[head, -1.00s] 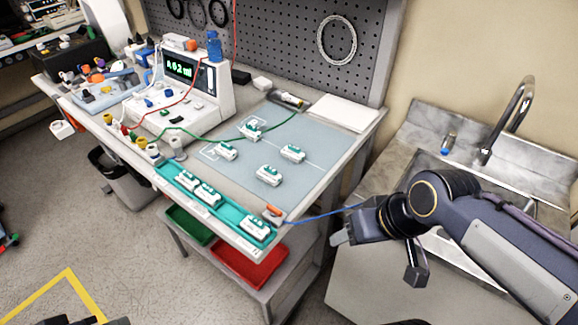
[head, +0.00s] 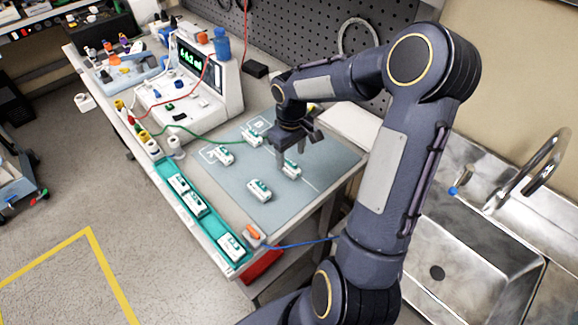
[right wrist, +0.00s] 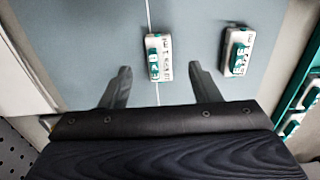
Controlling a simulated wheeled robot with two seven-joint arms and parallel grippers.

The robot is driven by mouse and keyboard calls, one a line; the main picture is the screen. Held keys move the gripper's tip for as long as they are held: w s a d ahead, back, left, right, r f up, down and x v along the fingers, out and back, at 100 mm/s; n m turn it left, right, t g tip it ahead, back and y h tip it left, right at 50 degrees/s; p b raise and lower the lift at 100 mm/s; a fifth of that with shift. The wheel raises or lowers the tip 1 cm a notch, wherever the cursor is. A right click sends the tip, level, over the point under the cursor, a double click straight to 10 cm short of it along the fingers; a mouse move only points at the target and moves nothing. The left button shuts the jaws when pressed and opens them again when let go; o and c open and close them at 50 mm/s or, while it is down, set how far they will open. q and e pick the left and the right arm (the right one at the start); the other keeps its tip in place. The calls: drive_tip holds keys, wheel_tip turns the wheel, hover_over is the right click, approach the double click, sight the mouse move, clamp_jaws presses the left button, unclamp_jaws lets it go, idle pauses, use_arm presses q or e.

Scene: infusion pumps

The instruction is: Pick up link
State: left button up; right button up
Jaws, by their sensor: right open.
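Several small white units with green tops lie on the grey-blue mat (head: 228,186); I cannot tell which one is called the link. My right gripper (head: 287,163) is open and empty, pointing down over the mat. One unit (head: 293,170) is at its fingertips, partly hidden by a finger. In the right wrist view this unit (right wrist: 159,57) lies just beyond the fingertips of my right gripper (right wrist: 159,74), lined up with the gap between them. A second unit (head: 260,190) lies nearer the front; two others (head: 221,154) (head: 252,136) lie to the left. My left gripper is out of view.
A teal tray (head: 212,229) along the front edge holds three similar units. A white device with a green display (head: 189,57) stands at the back left, with red and green cables. A blue cable (head: 300,244) runs off the front right corner. A sink (head: 480,240) is on the right.

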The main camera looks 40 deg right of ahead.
sight(289, 166)
drive_tip(key=f, duration=0.2)
drive_tip(key=w+f+p, duration=0.1)
drive_tip(key=f, duration=0.1)
drive_tip(key=shift+f, duration=0.25)
drive_tip(key=c, duration=1.1)
drive_tip(key=shift+r, duration=0.15)
